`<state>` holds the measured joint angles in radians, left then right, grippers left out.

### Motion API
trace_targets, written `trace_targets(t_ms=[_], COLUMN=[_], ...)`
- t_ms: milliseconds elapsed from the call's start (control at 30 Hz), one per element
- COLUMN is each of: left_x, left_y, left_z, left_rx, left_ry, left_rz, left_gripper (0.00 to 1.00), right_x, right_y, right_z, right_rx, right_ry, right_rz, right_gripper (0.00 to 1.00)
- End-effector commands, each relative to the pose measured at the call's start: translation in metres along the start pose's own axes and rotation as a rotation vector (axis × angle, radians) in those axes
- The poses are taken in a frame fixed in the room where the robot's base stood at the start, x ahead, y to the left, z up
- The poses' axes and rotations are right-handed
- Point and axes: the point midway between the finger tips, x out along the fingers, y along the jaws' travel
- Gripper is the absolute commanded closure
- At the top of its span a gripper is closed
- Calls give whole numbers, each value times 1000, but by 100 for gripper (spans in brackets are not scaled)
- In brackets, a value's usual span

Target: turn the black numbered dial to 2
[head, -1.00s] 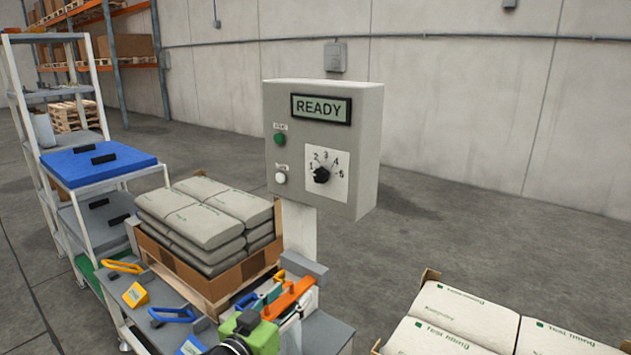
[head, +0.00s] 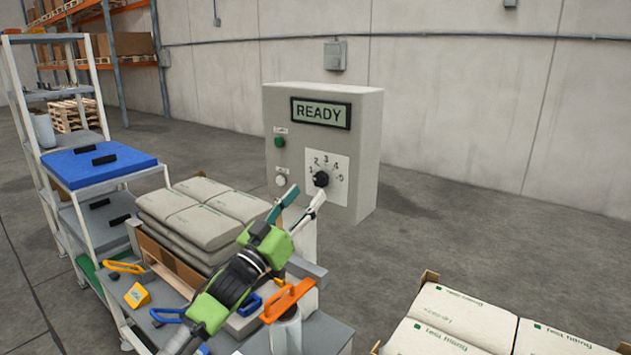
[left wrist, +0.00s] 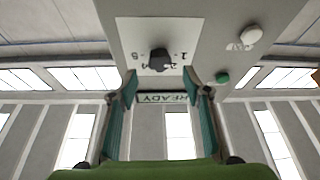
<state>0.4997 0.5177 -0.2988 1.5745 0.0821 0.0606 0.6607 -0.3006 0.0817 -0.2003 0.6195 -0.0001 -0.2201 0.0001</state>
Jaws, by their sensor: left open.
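The black dial (head: 321,179) sits on a white plate numbered 1 to 5, on the front of a grey control box (head: 365,140). I cannot tell which number it points to. My left gripper (head: 308,191) is open and empty just below and in front of the dial, its fingers reaching up toward it. In the left wrist view, the dial (left wrist: 160,60) shows upside down, between and just beyond the two fingertips (left wrist: 161,76), with no clear contact. My right gripper is not in view.
The box has a READY display (head: 321,113), a green button (head: 280,142) and a white button (head: 281,181). Stacked bags (head: 205,210) stand left of my left arm. A bench (head: 330,335) holds an orange-handled tool (head: 288,301). More bags (head: 450,315) lie at lower right.

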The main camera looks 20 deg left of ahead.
Motion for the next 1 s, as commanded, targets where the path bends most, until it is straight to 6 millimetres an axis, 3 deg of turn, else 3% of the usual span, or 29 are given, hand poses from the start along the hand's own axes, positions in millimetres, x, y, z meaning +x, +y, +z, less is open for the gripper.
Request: trace_targets(t_ms=[100, 300, 733, 867, 900, 1000], left_x=[23, 46, 53, 53, 53, 53], left_y=[0, 0, 0, 0, 0, 0], left_z=[-2, 0, 0, 1, 1, 1], left_rx=[0, 0, 1, 1, 1, 1], left_ry=[2, 0, -1, -1, -1, -1], left_rz=[0, 0, 0, 0, 0, 0], left_gripper=[55, 55, 55, 89, 94, 94], right_x=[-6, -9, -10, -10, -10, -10], right_y=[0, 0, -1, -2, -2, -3], right_z=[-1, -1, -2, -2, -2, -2], right_rx=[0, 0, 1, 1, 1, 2], right_ry=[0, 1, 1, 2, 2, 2], right_rz=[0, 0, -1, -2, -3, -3], right_gripper=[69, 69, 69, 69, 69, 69])
